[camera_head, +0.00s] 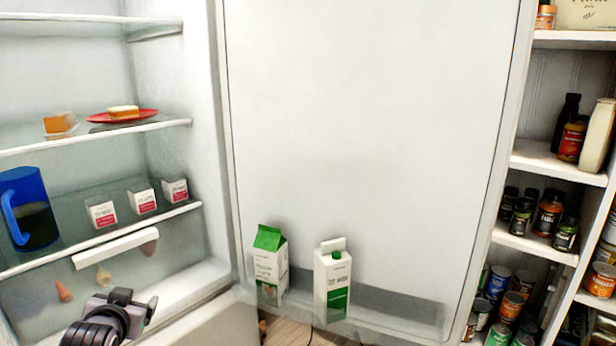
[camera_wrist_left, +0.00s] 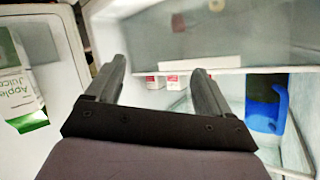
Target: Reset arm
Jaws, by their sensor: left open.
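My left gripper (camera_head: 136,302) is at the lower left of the head view, in front of the open fridge's lower part. In the left wrist view its two fingers (camera_wrist_left: 159,70) stand apart with nothing between them. It is open and empty, pointing at the fridge inside. My right gripper is in neither view.
The fridge shelves hold a blue pitcher (camera_head: 37,222), several small white cartons (camera_head: 142,199) and a red plate (camera_head: 121,116) with food. Two tall cartons, one green-topped (camera_head: 269,265) and one white (camera_head: 332,283), stand at the open door (camera_head: 370,130). A pantry shelf (camera_head: 545,160) with jars and cans is at the right.

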